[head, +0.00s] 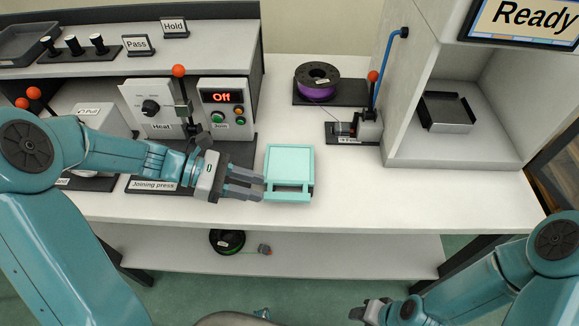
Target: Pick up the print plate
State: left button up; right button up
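The print plate appears to be the mint-green square plate (289,160) with a bar handle along its front edge, lying on the white table. My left gripper (264,189) comes in from the left, its two fingers spaced apart. The fingertips are at the plate's front left corner, by the left end of the handle. I cannot tell whether they touch it. My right gripper (366,310) is low at the bottom of the view, away from the plate; its fingers are too small to read.
The joining press (155,184) stands left of the plate, under my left arm. A purple spool (317,82) and a small feeder with a red-knobbed lever (368,127) stand behind to the right. A white cabinet holds a dark tray (447,112). Table right of the plate is clear.

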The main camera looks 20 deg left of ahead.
aim_at(289, 196)
pick_arm(q)
jog(key=shift+x, duration=1.15)
jog(key=x, duration=0.5)
jog(key=shift+w+d+f, duration=0.15)
jog(key=shift+d+f, duration=0.05)
grip_shut()
